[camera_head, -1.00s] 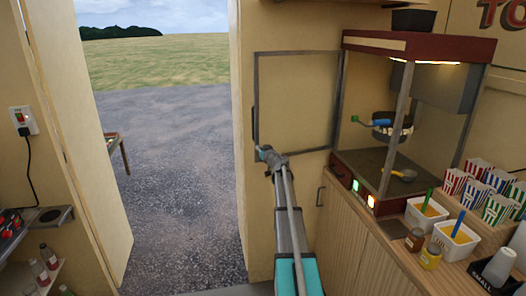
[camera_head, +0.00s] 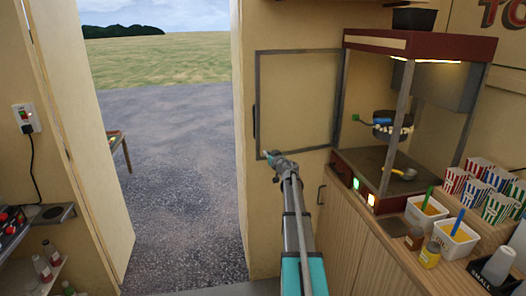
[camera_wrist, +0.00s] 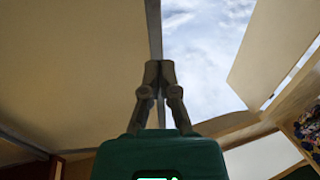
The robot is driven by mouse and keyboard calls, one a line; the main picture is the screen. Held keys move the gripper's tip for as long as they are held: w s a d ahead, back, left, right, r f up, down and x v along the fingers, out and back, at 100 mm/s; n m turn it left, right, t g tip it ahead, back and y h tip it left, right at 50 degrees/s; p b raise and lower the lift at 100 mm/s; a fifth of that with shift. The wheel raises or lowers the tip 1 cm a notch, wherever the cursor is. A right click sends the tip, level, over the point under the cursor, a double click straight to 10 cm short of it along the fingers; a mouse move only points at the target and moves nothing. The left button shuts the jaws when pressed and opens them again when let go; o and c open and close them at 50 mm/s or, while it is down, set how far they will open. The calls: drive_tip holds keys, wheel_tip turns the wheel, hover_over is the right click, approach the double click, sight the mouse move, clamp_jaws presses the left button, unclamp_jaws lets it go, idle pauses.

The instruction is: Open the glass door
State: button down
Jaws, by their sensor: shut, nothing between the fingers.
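The glass door (camera_head: 297,54) is a clear pane in a thin grey frame on the left side of the red-topped popcorn machine (camera_head: 420,45). It stands swung out to the left, in front of the cream wall. A dark upright handle (camera_head: 255,122) is on its left edge. My gripper (camera_head: 267,154) is near the door's lower left corner, below the handle; I cannot tell whether it touches the frame. In the wrist view my gripper (camera_wrist: 158,68) has its fingertips together with nothing between them.
A wooden counter (camera_head: 345,235) carries the machine, striped popcorn boxes (camera_head: 455,180) and white tubs (camera_head: 425,212). A kettle (camera_head: 388,125) hangs inside the machine. An open doorway (camera_head: 170,180) on the left leads to gravel and grass.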

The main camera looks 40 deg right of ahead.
drive_tip(key=s+a, duration=0.1)
drive_tip(key=s, duration=0.5)
drive_tip(key=shift+s+a, duration=0.2)
drive_tip(key=shift+a, duration=0.1)
drive_tip(key=shift+a, duration=0.1)
drive_tip(key=s+a+f+m+g+h, duration=0.2)
drive_tip(key=a+f+g, duration=0.1)
drive_tip(key=a, duration=0.5)
drive_tip(key=s+a+f+m+g+h, duration=0.15)
drive_tip(key=a+f+g, duration=0.25)
drive_tip(key=a, duration=0.4)
drive_tip(key=s+a+f+m+g+h, duration=0.1)
drive_tip(key=s+a+f+m+g, duration=0.15)
drive_tip(key=a, duration=0.65)
drive_tip(key=s+a+f+n+g+y, duration=0.4)
drive_tip(key=s+a, duration=0.4)
drive_tip(key=a, duration=0.4)
drive_tip(key=s+a+f+n+g+y, duration=0.3)
drive_tip(key=s+a, duration=0.6)
drive_tip(key=a, duration=0.4)
wheel_tip(320, 180, down, 2)
drive_tip(key=shift+s+a+f+n+g+y, duration=0.1)
drive_tip(key=shift+s+a+n+g+y, duration=0.25)
drive_tip(key=shift+n+g, duration=0.25)
drive_tip(key=shift+w, duration=0.1)
drive_tip(key=shift+d, duration=0.15)
